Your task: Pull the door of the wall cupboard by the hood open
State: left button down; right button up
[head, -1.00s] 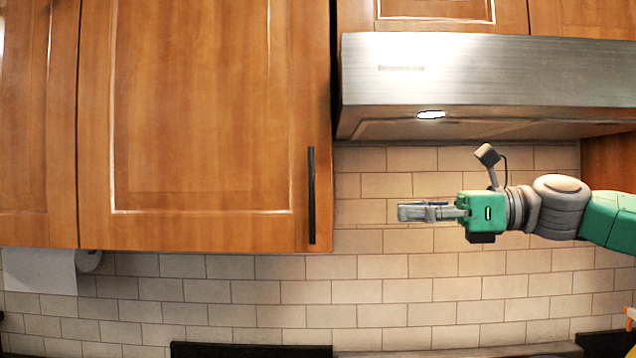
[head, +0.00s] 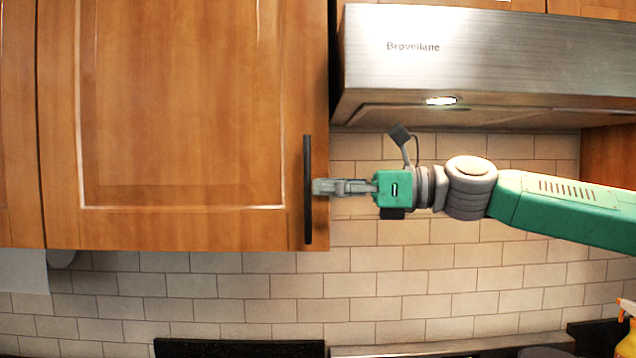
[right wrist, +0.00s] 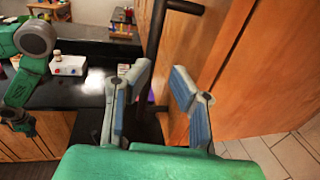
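The wooden wall cupboard door (head: 185,120) beside the hood is shut. Its dark vertical bar handle (head: 308,215) is near the door's right edge. My right gripper (head: 316,187) comes in from the right, its fingertips at the handle's right side, around mid-height. In the right wrist view the gripper (right wrist: 160,78) is open, with blue finger pads apart. The handle (right wrist: 154,40) lines up with the gap between the fingertips there; I cannot tell whether it is touched. My left gripper is not in the head view.
The steel hood (head: 480,60) hangs above and right of my right gripper. Tiled wall (head: 420,265) lies behind. A paper roll (head: 25,268) hangs under the cupboard at left. A yellow-orange bottle (head: 627,325) stands at lower right.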

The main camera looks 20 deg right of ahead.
aim_at(309, 183)
jog(key=a, duration=0.3)
jog(key=shift+a+r, duration=0.25)
jog(key=shift+r, duration=0.1)
jog(key=shift+w+a+f, duration=0.2)
jog(key=shift+w+a, duration=0.15)
jog(key=shift+w, duration=0.1)
jog(key=shift+c, duration=0.5)
jog(key=shift+d, duration=0.2)
grip_shut()
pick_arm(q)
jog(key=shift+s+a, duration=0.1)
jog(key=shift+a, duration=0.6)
pick_arm(e)
jog(key=shift+s+d, duration=0.15)
jog(key=shift+d, duration=0.1)
